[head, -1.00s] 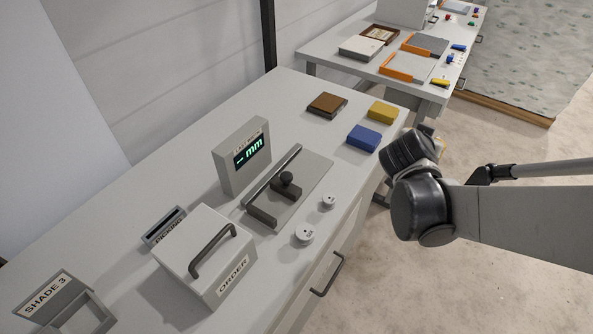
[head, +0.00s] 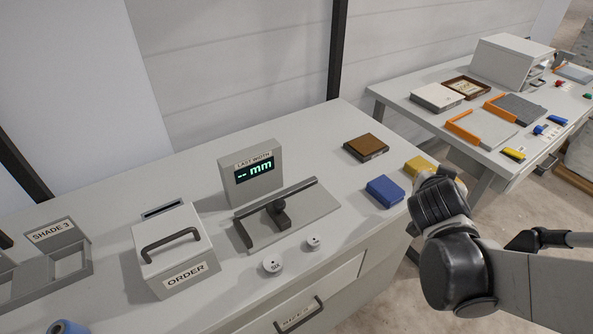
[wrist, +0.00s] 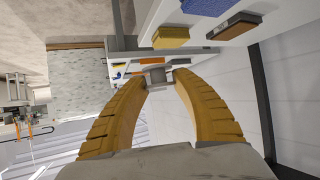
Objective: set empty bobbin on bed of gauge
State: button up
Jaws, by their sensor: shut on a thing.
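The gauge has a flat grey bed (head: 312,212) with a raised fence, a dark sliding jaw with a black knob (head: 277,205), and a display (head: 252,174) reading "-- mm". The bed's open part is bare. My gripper (wrist: 155,82) is shut on a small grey piece (wrist: 155,75), which looks like the empty bobbin; it is small and partly hidden by the fingertips. In the head view my wrist hides most of the fingers, beyond the table's right edge and right of the gauge.
Two small white discs (head: 272,264) (head: 313,243) stand before the gauge. The ORDER box (head: 172,247) and SHADE 3 holder (head: 62,245) are left. Blue (head: 384,191), yellow (head: 420,166) and brown (head: 366,147) blocks lie right. A second table (head: 410,118) stands beyond.

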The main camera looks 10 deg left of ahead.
aim_at(259, 228)
jog(key=i+l+u, duration=0.2)
jog(key=u, duration=0.15)
jog(key=i+l+u, duration=0.15)
jog(key=l+u, duration=0.2)
jog(key=i+l+u, duration=0.1)
jog(key=l+u, duration=0.2)
jog(key=l, duration=0.15)
jog(key=l+u, duration=0.7)
jog(key=i+l+u, duration=0.2)
jog(key=l+u, duration=0.25)
jog(key=i+l+u, duration=0.1)
jog(key=l+u, duration=0.8)
